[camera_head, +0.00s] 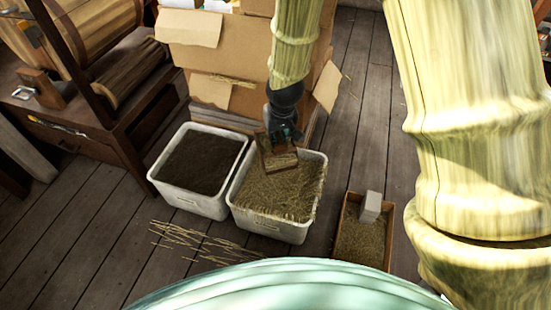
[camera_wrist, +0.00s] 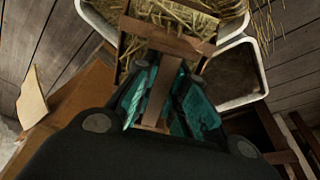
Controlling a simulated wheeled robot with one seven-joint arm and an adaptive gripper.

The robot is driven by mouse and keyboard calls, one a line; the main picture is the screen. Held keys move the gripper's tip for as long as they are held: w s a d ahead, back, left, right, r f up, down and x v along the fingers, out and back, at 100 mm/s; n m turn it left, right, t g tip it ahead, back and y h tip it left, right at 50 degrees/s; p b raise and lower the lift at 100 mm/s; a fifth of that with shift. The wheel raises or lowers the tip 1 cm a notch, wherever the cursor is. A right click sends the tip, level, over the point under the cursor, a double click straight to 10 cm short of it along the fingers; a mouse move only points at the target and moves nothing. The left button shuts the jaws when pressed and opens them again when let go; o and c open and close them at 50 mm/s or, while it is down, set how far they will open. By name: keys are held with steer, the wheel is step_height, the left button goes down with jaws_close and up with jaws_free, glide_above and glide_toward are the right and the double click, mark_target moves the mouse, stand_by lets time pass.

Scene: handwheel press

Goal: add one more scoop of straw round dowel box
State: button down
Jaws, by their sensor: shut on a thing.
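My gripper (camera_head: 285,136) is shut on the handle of a wooden scoop (camera_head: 266,156), over the back part of a white bin of straw (camera_head: 272,228). The scoop's open tray is low at the straw, and straw shows inside its walls. Whether it touches the bin's straw is hard to tell. In the wrist view the teal fingers of my gripper (camera_wrist: 163,100) flank the handle, and the scoop (camera_wrist: 172,42) reaches into the straw. A small brown box (camera_head: 345,238) stands right of the bin with straw inside. A pale squared block (camera_head: 371,206) sticks up from it; no round dowel is discernible.
A second white bin (camera_head: 190,199) of dark soil-like material stands close to the left. Cardboard boxes (camera_head: 215,50) are stacked behind the bins. A wooden bench (camera_head: 90,115) is at left. Loose straw (camera_head: 195,240) lies on the plank floor in front. Floor between straw bin and brown box is clear.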

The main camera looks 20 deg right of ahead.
steer(key=shift+g, duration=0.6)
steer(key=f, duration=0.2)
steer(key=w+f+p, duration=0.1)
steer(key=f, duration=0.4)
steer(key=shift+w+f, duration=0.35)
steer(key=shift+w, duration=0.05)
step_height(320, 180, down, 8)
steer(key=d+g+p, duration=0.1)
steer(key=p, duration=0.1)
steer(key=shift+n+g, duration=0.3)
steer(key=shift+g, duration=0.1)
steer(key=shift+w+r+p, duration=0.15)
steer(key=shift+r+p, duration=1.15)
steer(key=shift+r, duration=2.7)
